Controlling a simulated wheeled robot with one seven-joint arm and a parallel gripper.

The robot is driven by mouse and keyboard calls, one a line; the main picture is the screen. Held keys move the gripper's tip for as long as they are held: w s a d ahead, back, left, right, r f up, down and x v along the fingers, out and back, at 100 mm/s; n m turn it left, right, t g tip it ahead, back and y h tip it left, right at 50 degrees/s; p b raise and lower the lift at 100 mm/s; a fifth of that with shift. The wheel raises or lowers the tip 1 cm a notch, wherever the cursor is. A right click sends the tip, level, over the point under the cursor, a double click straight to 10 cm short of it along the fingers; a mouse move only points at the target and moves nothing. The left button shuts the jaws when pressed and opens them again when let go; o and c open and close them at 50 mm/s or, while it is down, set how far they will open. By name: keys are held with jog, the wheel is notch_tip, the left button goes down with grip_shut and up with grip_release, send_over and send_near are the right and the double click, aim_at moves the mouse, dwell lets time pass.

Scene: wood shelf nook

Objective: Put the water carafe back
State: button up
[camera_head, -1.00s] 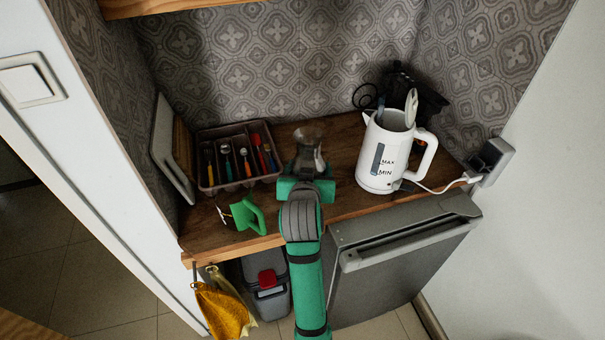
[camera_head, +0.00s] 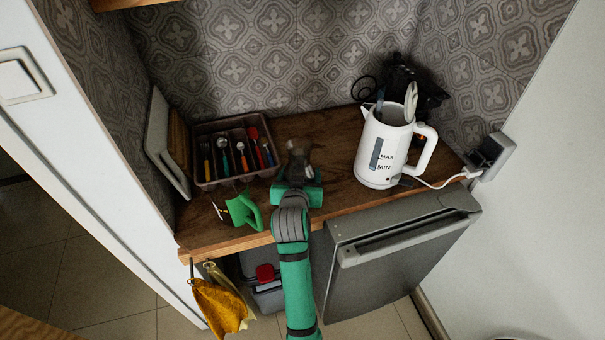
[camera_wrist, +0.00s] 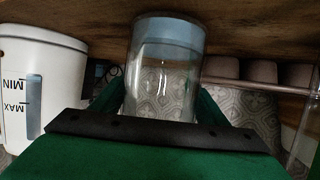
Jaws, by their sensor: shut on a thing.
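The water carafe (camera_wrist: 165,75) is clear glass with a pale blue band at its base, which looks like water. In the wrist view, which is upside down, it stands between the fingers of my gripper (camera_wrist: 160,105), and its base is close to the wooden counter. I cannot tell whether the base touches the wood. In the head view the carafe (camera_head: 299,153) shows only in part, just beyond my gripper (camera_head: 298,178), over the counter between the cutlery tray and the kettle. My gripper is shut on it.
The wooden counter (camera_head: 335,165) has free room between the cutlery tray (camera_head: 207,182) and the white kettle (camera_head: 376,160). A black appliance (camera_head: 427,97) stands behind the kettle. A green object (camera_head: 243,211) lies near the front edge. A board (camera_head: 160,140) leans at left.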

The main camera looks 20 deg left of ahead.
jog(key=shift+a, duration=0.1)
jog(key=o, duration=1.6)
jog(key=shift+s, duration=0.1)
jog(key=shift+c, duration=0.2)
